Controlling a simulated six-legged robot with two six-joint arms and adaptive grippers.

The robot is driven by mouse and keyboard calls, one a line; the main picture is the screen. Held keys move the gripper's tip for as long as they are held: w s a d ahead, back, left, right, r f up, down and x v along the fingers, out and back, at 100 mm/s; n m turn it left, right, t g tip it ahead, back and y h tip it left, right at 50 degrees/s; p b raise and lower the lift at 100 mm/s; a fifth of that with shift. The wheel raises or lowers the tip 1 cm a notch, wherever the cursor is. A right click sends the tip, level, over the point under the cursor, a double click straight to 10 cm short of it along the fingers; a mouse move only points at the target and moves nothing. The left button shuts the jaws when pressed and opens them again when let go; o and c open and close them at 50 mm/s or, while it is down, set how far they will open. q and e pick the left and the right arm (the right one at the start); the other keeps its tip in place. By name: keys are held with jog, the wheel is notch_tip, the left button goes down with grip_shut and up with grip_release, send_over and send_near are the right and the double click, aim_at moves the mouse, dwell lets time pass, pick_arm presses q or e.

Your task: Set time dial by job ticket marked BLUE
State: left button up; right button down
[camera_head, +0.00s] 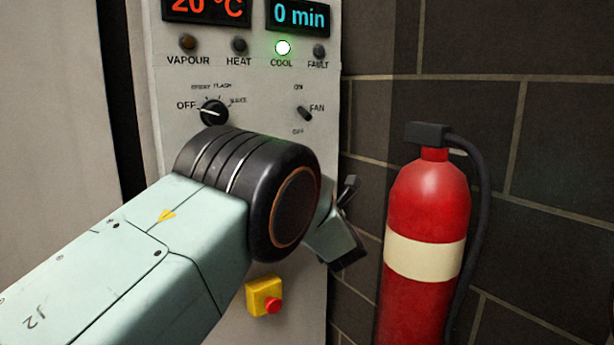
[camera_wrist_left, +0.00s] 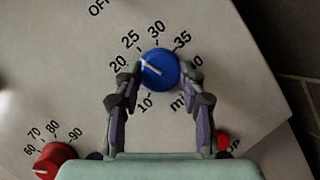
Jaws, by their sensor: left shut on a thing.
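The blue time dial (camera_wrist_left: 163,75) sits on the grey panel in the left wrist view. Its white pointer line points to the upper left, towards the gap between the 20 and 25 marks. My left gripper (camera_wrist_left: 160,78) has a finger on either side of the dial and is shut on it. In the head view my left arm covers the dial and most of the gripper. The time display (camera_head: 299,15) reads 0 min. No job ticket shows in either view. My right gripper is not in view.
A red dial (camera_wrist_left: 50,160) with marks from 60 to 90 is at lower left. The selector knob (camera_head: 214,112), fan switch (camera_head: 305,113) and yellow-based red button (camera_head: 265,297) are on the panel. A fire extinguisher (camera_head: 427,220) stands right.

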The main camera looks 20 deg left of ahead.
pick_arm(q)
jog(key=shift+r+m+g+h+p, duration=0.3)
jog(key=shift+m+g+h+p, duration=0.25)
jog(key=shift+m+p, duration=1.25)
jog(key=shift+r+m+g+h+p, duration=0.35)
jog(key=shift+m+h+p, duration=0.3)
jog(key=shift+m+p, duration=1.15)
jog(key=shift+r+m+g+h+p, duration=0.25)
jog(key=shift+m+g+h+p, duration=0.3)
jog(key=shift+m+p, duration=1.25)
jog(key=shift+m+b, duration=0.4)
jog(key=shift+m, duration=0.1)
jog(key=o, duration=1.1)
jog(key=shift+w+a+f, duration=0.1)
jog(key=shift+w+f, duration=0.05)
jog(key=shift+f, duration=0.15)
jog(key=shift+o, duration=0.2)
